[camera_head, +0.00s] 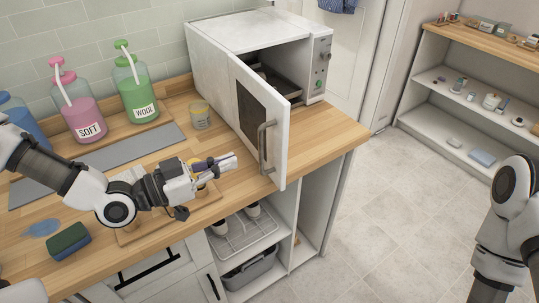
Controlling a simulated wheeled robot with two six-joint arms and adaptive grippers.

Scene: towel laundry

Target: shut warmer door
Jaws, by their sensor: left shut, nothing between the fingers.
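The white warmer (225,42) stands on the wooden counter at the upper middle, with a control panel on its right side. Its door (244,84) hangs open toward me, with a dark window and a grey bar handle (264,148). A rack shows in the dark opening behind the door. My left gripper (232,160) is shut and empty, to the left of the door handle and apart from it, above the counter. My right arm shows at the right edge, but its gripper is out of view.
Pink, green and blue pump bottles stand at the back left, the green one (138,97) nearest the warmer. A small jar (200,115) stands left of the door. A green sponge (68,243) lies at the front left. Open shelves (475,105) stand at the right, past clear floor.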

